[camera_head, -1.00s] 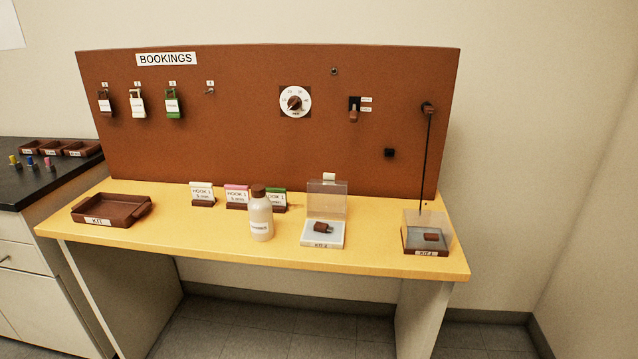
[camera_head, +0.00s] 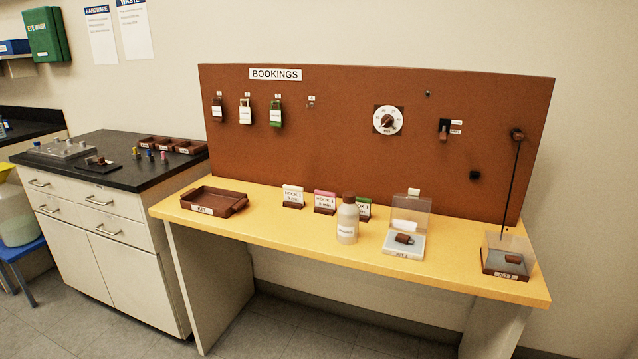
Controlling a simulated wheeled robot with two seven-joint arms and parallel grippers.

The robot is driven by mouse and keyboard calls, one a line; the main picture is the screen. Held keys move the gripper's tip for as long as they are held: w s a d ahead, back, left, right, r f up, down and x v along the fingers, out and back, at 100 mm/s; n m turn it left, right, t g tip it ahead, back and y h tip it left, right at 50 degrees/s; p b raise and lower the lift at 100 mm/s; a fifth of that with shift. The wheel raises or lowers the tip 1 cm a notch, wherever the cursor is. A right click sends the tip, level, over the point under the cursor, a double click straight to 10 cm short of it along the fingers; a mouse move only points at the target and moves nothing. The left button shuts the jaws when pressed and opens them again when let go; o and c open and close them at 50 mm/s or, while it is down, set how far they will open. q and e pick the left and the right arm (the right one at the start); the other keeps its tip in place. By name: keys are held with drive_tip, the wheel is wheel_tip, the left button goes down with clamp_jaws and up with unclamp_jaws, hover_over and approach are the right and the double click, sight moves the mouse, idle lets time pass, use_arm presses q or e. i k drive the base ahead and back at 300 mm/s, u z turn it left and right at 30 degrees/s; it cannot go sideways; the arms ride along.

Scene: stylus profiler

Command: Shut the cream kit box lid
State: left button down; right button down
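The cream kit box (camera_head: 403,254), labelled KIT 2, sits on the yellow bench right of centre. Its clear lid (camera_head: 411,211) stands up at the back, so the box is open. A small brown piece (camera_head: 404,239) lies in it. Neither of my grippers is in view.
A brown KIT 1 box (camera_head: 506,274) with clear sides stands at the bench's right end, below a thin dark line from the board. A white bottle (camera_head: 348,222) stands just left of the cream box. A brown tray (camera_head: 214,200) lies at left. The bench front (camera_head: 300,235) has free room.

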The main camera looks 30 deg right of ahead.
sight(413, 193)
drive_tip(key=u, duration=0.15)
drive_tip(key=i, duration=0.9)
drive_tip(key=z, duration=2.15)
